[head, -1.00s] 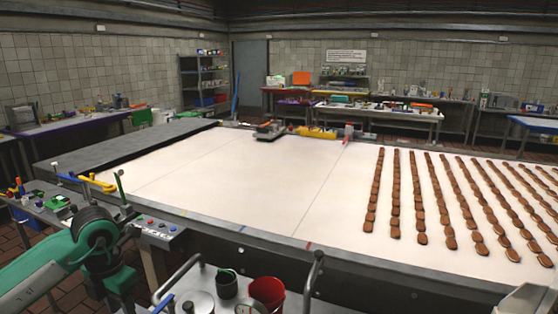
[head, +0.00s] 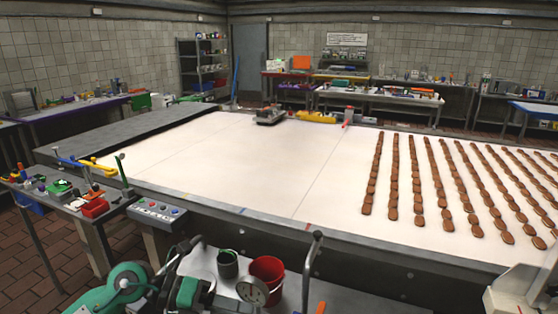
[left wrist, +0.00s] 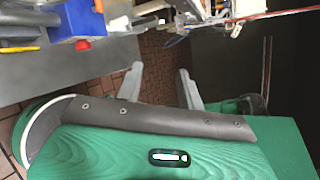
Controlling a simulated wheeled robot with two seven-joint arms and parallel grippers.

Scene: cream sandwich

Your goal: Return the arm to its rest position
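My left arm, green with dark joints, is low in the bottom left of the head view, beside the small cart. In the left wrist view my left gripper (left wrist: 160,88) has its two grey fingers well apart, with nothing between them. Brick floor and dark ground show beyond the fingers. The green arm casing fills the lower part of that view. The fingertips are not clear in the head view. My right gripper does not show in either view.
A wide pale conveyor (head: 250,160) carries rows of brown biscuits (head: 416,190) on its right. A cart in front holds a red bucket (head: 267,277), a dark mug (head: 228,264) and a gauge (head: 252,290). A side table (head: 60,205) with tools and a button box (head: 158,212) stand left.

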